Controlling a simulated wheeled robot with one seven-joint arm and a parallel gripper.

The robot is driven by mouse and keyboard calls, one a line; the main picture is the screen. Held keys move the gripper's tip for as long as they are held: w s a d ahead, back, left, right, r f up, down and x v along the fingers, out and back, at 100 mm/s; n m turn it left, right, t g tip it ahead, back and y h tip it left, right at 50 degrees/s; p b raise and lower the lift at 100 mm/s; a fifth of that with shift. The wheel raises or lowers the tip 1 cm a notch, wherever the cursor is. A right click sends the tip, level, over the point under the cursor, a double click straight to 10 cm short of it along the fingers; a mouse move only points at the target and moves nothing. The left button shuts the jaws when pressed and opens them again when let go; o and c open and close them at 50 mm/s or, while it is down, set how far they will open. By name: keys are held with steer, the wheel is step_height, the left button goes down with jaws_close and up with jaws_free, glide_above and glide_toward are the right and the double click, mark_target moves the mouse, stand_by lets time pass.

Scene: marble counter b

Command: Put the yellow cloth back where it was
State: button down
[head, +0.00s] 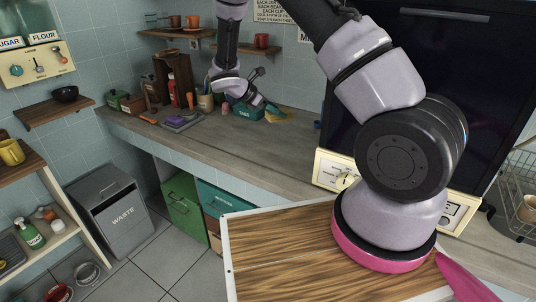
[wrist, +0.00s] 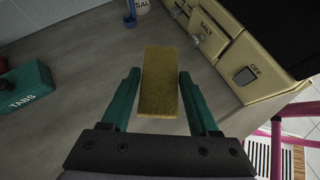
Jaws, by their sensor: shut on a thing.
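The yellow cloth (wrist: 159,88) is a flat yellow-brown rectangle between the two green fingers of my gripper (wrist: 159,77) in the wrist view. My gripper is shut on it. In the head view the cloth (head: 281,117) shows as a small yellow patch at my gripper (head: 270,107), over the back stretch of the counter to the right of the green TABS box (head: 247,112). Whether the cloth touches the counter I cannot tell.
The TABS box (wrist: 26,92) stands on the left in the wrist view. The grey counter (head: 225,145) is mostly clear in front of my gripper.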

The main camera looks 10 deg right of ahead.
mark_target(265, 156)
steer(key=f+n+t, duration=0.1)
steer(key=s+a+f+n+t, duration=0.1)
steer(key=n, duration=0.1)
steer(key=a+f+n+t, duration=0.1)
steer(key=f, duration=0.1)
steer(key=shift+s+a+f+n+t+y, duration=0.1)
steer(key=shift+s+a+n+t+y, duration=0.1)
steer(key=shift+s+n+t+y, duration=0.15)
steer(key=f, duration=0.3)
steer(key=a+f+n+t, duration=0.1)
steer(key=f, duration=0.3)
steer(key=f+n+t+y, duration=0.1)
steer(key=f, duration=0.2)
steer(key=shift+w+a+f, duration=0.3)
steer(key=shift+a+f, duration=0.05)
steer(key=shift+a, duration=0.05)
steer(key=shift+f, duration=0.1)
steer(key=shift+c, duration=0.7)
jaws_free()
